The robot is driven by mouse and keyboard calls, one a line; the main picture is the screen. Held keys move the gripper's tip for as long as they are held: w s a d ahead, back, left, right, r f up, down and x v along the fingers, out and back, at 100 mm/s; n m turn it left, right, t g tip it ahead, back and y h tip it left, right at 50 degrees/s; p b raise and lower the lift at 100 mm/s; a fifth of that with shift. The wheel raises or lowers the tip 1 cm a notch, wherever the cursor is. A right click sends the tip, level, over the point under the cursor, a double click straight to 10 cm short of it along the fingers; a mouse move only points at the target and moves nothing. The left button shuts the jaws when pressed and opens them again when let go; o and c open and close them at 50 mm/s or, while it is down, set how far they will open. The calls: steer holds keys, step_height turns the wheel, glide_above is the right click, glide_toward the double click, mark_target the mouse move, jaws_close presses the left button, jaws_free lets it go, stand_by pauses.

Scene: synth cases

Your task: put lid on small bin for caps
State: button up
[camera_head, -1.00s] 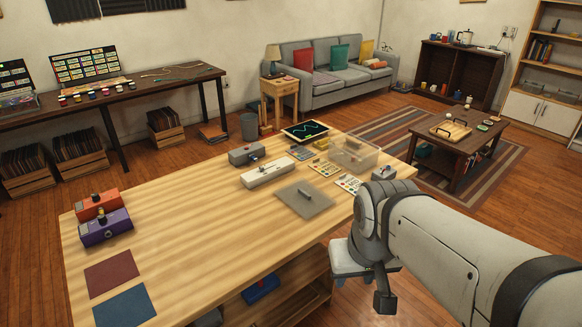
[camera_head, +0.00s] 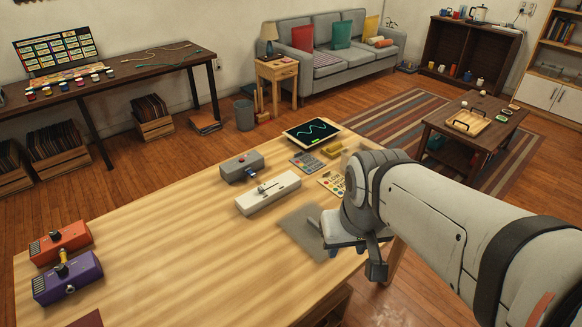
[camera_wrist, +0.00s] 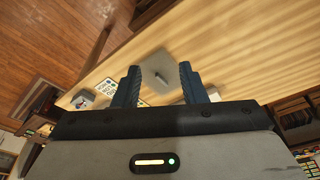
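In the head view the lid (camera_head: 300,232) is partly hidden behind my arm. In the wrist view my gripper (camera_wrist: 159,68) is open and empty, its two dark fingers apart with the lid between them in the picture, farther off and not touched.
Orange (camera_head: 60,242) and purple (camera_head: 67,277) boxes sit at the left end. The table's middle is clear.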

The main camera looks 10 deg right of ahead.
steer(key=shift+d, duration=0.2)
steer(key=w+a+f+m+g+y+b, duration=0.1)
steer(key=w+a+f+m+y+b, duration=0.25)
steer(key=f+m+b, duration=0.45)
steer(key=m+t+y+b, duration=0.4)
steer(key=m+t+b, duration=0.5)
steer(key=m, duration=1.2)
glide_toward(317, 225)
steer(key=shift+w+a+f+t+p, duration=0.35)
steer(key=shift+w+f+p, duration=0.15)
steer(key=shift+f+p, duration=0.15)
steer(key=shift+w+f+m, duration=0.2)
steer(key=shift+w+m, duration=0.1)
steer(key=x, duration=0.7)
steer(key=shift+a+r+b, duration=0.2)
steer(key=shift+a+b, duration=0.05)
steer(key=shift+b, duration=0.15)
